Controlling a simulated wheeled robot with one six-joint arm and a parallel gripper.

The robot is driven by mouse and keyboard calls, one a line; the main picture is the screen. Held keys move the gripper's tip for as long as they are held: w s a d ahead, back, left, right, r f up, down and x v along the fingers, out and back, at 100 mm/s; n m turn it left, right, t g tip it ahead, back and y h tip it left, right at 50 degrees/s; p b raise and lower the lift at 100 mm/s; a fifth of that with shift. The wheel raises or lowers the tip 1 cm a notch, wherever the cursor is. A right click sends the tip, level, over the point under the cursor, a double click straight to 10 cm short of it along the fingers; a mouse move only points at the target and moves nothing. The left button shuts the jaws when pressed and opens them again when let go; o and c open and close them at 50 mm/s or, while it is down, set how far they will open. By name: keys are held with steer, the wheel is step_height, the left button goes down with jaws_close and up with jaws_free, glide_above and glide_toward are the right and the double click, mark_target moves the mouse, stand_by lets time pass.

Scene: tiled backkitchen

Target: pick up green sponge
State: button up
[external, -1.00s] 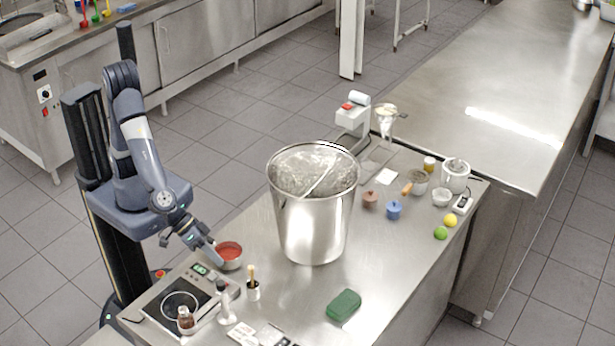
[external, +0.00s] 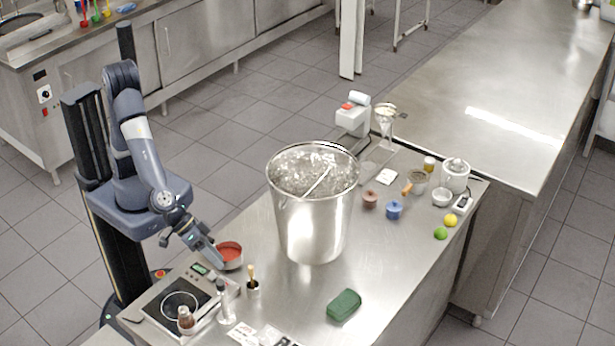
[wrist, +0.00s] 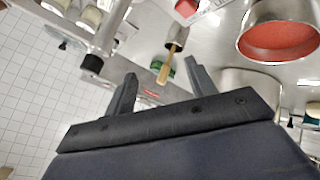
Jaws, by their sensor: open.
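The green sponge (external: 344,305) lies flat on the steel table near its front edge, right of and below the big metal pot. In the wrist view a small green patch (wrist: 160,68) shows beyond the wooden-handled tool, partly hidden; it may be the sponge. My gripper (external: 213,257) hangs at the table's left side, beside the red-filled pan, well apart from the sponge. In the wrist view its two fingers (wrist: 158,82) stand apart with nothing held between them.
The big metal pot (external: 312,225) stands mid-table. The table around the sponge's right is bare.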

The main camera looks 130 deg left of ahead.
steer(key=o, duration=0.9)
